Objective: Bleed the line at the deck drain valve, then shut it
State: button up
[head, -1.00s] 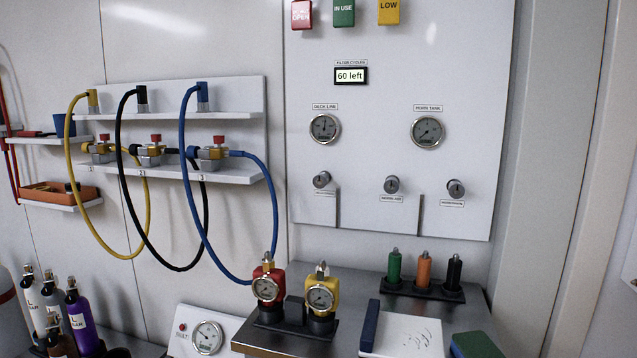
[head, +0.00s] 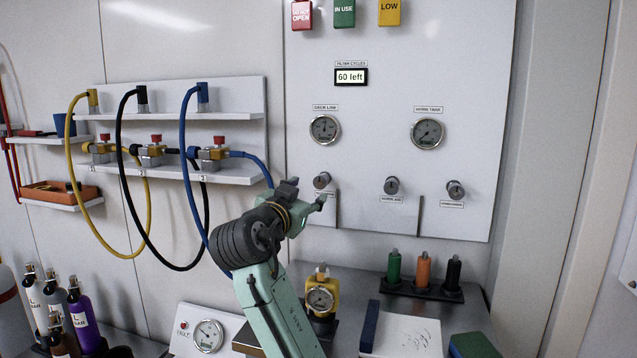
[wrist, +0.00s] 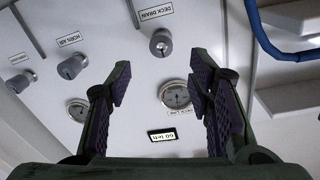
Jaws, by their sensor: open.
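The deck drain valve is a round silver knob (head: 322,180) at the lower left of the white panel (head: 380,80). In the wrist view the knob (wrist: 161,43) shows beside its "DECK DRAIN" label, beyond my fingertips and between their lines. My gripper (head: 306,194) is open and empty, just below and left of the knob in the head view; the wrist view shows both fingers (wrist: 160,75) spread wide. The knob looks clear of the fingers. The deck line gauge (head: 324,129) is above the knob; its needle points roughly upward.
Two similar knobs, horn air (head: 391,186) and another (head: 455,189), sit to the right, with a thin upright divider (head: 338,208) between deck drain and horn air. A blue hose (head: 262,168) hangs close left of my gripper. A yellow gauge unit (head: 320,297) stands below.

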aim_at(320, 183)
jog(key=p+x, duration=0.3)
jog(key=x, duration=0.5)
jog(key=shift+w+r, duration=0.1)
jog(key=shift+w, duration=0.2)
jog(key=shift+w+d, duration=0.15)
jog(key=shift+w, duration=0.25)
grip_shut()
